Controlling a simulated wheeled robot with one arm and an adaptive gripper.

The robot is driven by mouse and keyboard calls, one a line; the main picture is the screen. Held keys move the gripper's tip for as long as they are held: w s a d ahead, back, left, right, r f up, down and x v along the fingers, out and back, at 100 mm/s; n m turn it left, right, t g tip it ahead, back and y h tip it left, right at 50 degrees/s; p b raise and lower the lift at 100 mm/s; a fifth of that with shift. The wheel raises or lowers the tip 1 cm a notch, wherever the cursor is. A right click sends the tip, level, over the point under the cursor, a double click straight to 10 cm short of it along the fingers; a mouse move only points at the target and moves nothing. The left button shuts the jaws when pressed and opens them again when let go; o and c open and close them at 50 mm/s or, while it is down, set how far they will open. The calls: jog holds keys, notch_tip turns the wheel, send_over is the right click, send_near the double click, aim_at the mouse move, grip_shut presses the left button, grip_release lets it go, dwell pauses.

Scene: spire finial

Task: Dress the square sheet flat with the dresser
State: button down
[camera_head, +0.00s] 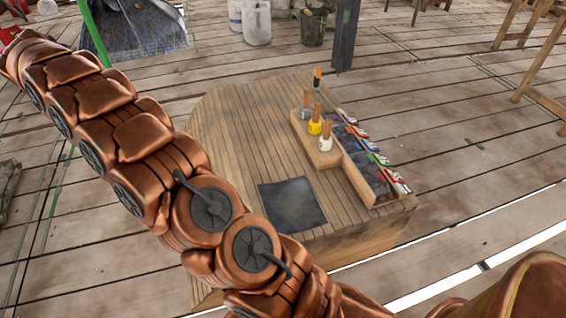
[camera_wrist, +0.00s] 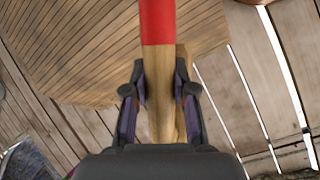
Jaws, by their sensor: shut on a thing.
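The square sheet (camera_head: 292,204) is dark grey and lies on the front part of the wooden bench (camera_head: 225,120). In the wrist view my gripper (camera_wrist: 160,95) is shut on a wooden tool handle with a red part (camera_wrist: 157,22) beyond the fingers. This may be the dresser; its working end is out of view. The gripper and held tool do not show in the head view, where my copper arm crosses in front of the bench. I cannot tell how high the tool is above the bench.
A wooden block (camera_head: 318,155) on the bench holds several upright tools with yellow, white and grey parts. Beside it a dark rack (camera_head: 368,170) carries several coloured-handled tools. A post (camera_head: 346,35) and buckets (camera_head: 257,22) stand behind the bench.

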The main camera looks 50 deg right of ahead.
jog(key=s+d+f+m+g+y+b, duration=0.1)
jog(key=s+d+f+m, duration=0.2)
jog(key=d, duration=0.5)
jog(key=s+d+f+m+y+b, duration=0.1)
jog(key=s+d+f+b, duration=0.1)
jog(key=d+f, duration=0.5)
jog(key=s+d+f+m+g+y+b, duration=0.1)
jog(key=s+d+f+m, duration=0.15)
jog(key=d, duration=0.75)
jog(key=s+d+f+m+y+b, duration=0.2)
jog(key=s+d+f+m+b, duration=0.4)
jog(key=s+d+f, duration=1)
jog(key=shift+s+d+f, duration=0.15)
jog(key=shift+s+f, duration=0.65)
jog(key=shift+s, duration=0.05)
jog(key=shift+f+p, duration=0.3)
jog(key=shift+f, duration=1.65)
